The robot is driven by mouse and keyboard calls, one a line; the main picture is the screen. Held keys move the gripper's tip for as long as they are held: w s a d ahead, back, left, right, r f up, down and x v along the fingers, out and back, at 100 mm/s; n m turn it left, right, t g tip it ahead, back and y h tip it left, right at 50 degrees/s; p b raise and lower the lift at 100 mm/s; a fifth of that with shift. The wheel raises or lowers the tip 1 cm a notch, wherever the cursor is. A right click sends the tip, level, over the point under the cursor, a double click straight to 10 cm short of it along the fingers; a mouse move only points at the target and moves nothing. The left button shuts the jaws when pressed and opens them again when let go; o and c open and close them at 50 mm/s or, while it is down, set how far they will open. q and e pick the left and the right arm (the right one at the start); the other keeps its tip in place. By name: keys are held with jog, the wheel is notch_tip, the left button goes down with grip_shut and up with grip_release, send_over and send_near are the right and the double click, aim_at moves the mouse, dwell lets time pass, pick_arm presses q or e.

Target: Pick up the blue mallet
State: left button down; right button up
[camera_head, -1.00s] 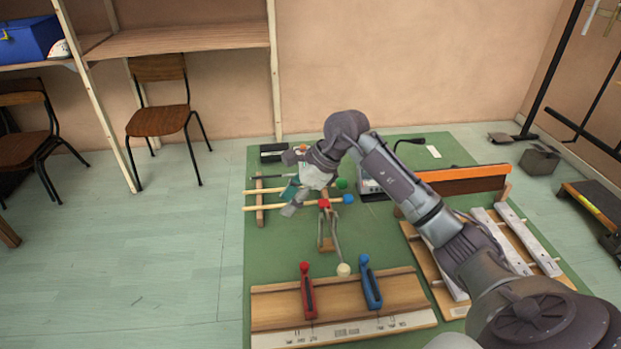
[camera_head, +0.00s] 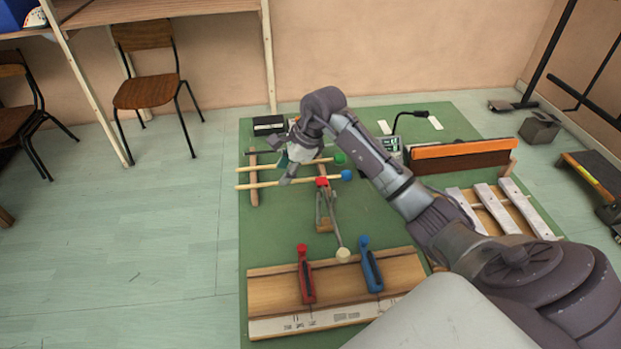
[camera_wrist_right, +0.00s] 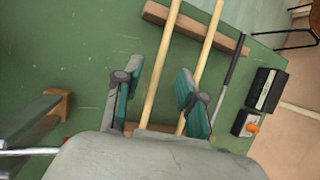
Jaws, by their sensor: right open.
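My right gripper (camera_head: 284,171) is over the mallet sticks, left of the heads. In the wrist view the right gripper (camera_wrist_right: 160,68) is open, with the blue mallet's stick (camera_wrist_right: 157,85) running between its fingers, closer to the left one. The green mallet's stick (camera_wrist_right: 209,45) passes behind the right finger. Contact with the fingers cannot be told. My left gripper is not in view.
The green mallet's head (camera_head: 340,158) lies just behind the blue one. A red-headed piece (camera_head: 322,182) stands close in front. A wooden bar (camera_wrist_right: 225,38) lies under the sticks. A dark rod (camera_wrist_right: 228,85) and small black box (camera_wrist_right: 266,90) lie beyond.

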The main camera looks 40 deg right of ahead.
aim_at(294, 182)
jog(key=x, duration=0.4)
jog(key=shift+w+f+p, duration=0.15)
jog(key=shift+f+p, duration=0.15)
jog(key=shift+f, duration=0.05)
grip_shut()
